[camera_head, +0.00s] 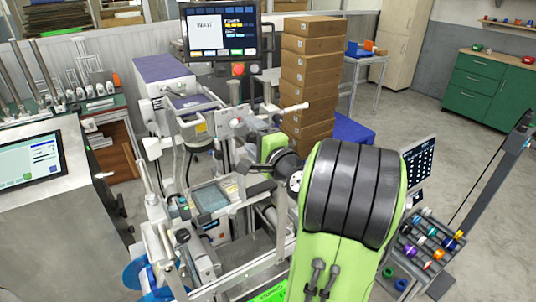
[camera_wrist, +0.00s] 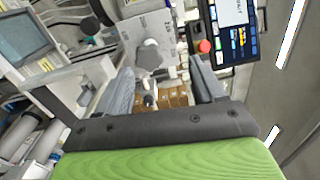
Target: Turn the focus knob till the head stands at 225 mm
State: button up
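My gripper (camera_wrist: 160,66) is open. Its two grey fingers stand apart, one on each side of the knob's line, and I see no contact with it. A smaller round-ended part (camera_wrist: 149,100) shows between the fingers, lower down. In the head view my green arm reaches into the machine frame (camera_head: 207,205), and its end is small and partly hidden there. No head-height reading in mm is legible.
A monitor (camera_head: 222,32) with a red button below it stands behind the machine and shows close to my right finger in the wrist view. Brown boxes (camera_head: 308,75) are stacked behind. A second screen (camera_head: 30,162) is at left. A spool rack (camera_head: 430,240) stands at right.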

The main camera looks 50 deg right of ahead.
jog(key=b+v, duration=0.1)
jog(key=v, duration=0.8)
jog(key=shift+b, duration=0.3)
jog(key=shift+f, duration=0.1)
jog(key=w+a+f+n+g+y+p, duration=0.1)
jog(key=a+f+n+g+y, duration=0.3)
jog(key=a+n, duration=0.5)
jog(key=w+a+f+n+g+y+p, duration=0.1)
jog(key=w+a+f+n+g+y, duration=0.3)
jog(key=a, duration=0.8)
jog(key=s+a+n+g+h+p, duration=0.1)
jog(key=s+a+n+g+h, duration=0.2)
jog(key=s+n, duration=0.6)
jog(key=s+a, duration=0.1)
jog(key=s, duration=0.5)
jog(key=shift+s+g, duration=0.2)
jog(key=shift+g, duration=0.2)
jog(key=shift+a, duration=0.1)
